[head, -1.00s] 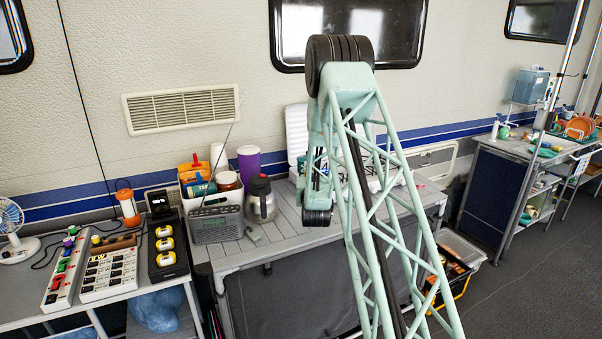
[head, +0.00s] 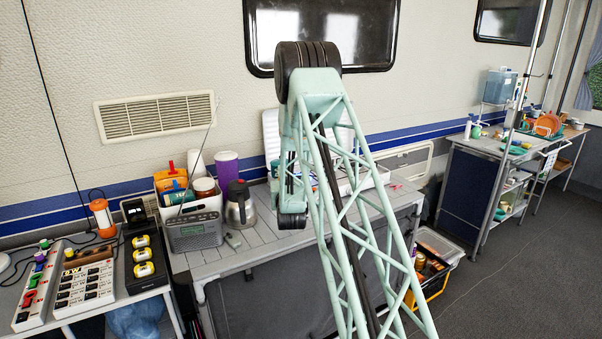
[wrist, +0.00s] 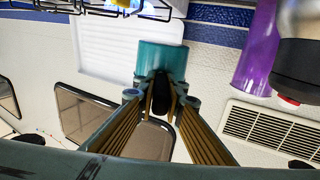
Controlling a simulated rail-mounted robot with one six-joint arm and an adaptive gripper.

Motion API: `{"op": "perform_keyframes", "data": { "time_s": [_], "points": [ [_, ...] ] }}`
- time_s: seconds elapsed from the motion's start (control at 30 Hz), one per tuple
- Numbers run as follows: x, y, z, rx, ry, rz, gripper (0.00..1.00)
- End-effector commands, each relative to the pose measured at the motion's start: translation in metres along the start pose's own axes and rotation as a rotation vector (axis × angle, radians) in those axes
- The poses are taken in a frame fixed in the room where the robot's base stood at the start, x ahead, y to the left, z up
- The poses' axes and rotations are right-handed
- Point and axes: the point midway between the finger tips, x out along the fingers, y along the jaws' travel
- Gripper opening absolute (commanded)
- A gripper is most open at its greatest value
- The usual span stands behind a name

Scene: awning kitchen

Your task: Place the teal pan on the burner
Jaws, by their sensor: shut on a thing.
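The teal pan (wrist: 162,58) shows in the wrist view just beyond my fingertips, in front of the white ribbed panel and the wall. My gripper (wrist: 161,97) is shut on its dark handle (wrist: 161,92), between the two fingers. In the head view my own arm hides the gripper and most or all of the pan. I cannot make out a burner for certain. Black wire bars (wrist: 90,8) with something yellow cross the top of the wrist view; I cannot tell what they belong to.
A purple cup (head: 227,170), a metal jug (head: 240,205), a filled white bin (head: 190,200) and a radio (head: 194,232) stand at the left of the slatted table (head: 245,258). The purple cup (wrist: 257,50) also shows in the wrist view.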

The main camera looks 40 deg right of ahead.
Motion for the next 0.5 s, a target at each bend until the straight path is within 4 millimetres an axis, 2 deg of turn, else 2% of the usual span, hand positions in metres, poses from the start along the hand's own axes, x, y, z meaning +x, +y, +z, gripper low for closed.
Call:
{"op": "perform_keyframes", "data": {
  "time_s": [0.5],
  "points": [
    [0.061, 0.050, 0.008, -0.001, 0.003, 0.002, 0.00]
  ]
}}
